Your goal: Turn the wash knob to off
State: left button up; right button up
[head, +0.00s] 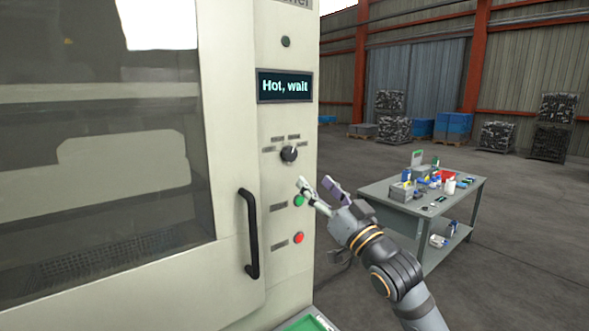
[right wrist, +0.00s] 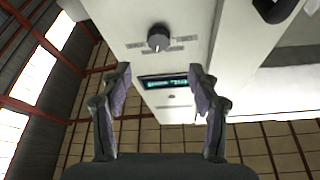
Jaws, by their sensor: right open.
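The wash knob (head: 289,154) is a dark round knob with a pale pointer mark on the machine's front panel, with small grey labels around it. In the right wrist view the knob (right wrist: 158,38) shows beyond the fingertips, between their lines. My right gripper (head: 318,186) is open and empty, below and a little right of the knob, apart from it. In the right wrist view its two fingers (right wrist: 158,72) stand wide apart. Which label the pointer faces is too small to tell. My left gripper is not in view.
A display (head: 285,86) above the knob reads "Hot, wait". A green button (head: 299,201) and a red button (head: 299,238) sit below it. A black door handle (head: 249,234) stands out at the left. A cluttered workbench (head: 370,190) stands at the right, behind my arm.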

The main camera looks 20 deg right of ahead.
aim_at(291, 157)
jog(key=p+x, duration=0.3)
jog(key=x, duration=0.7)
jog(key=shift+w, duration=0.3)
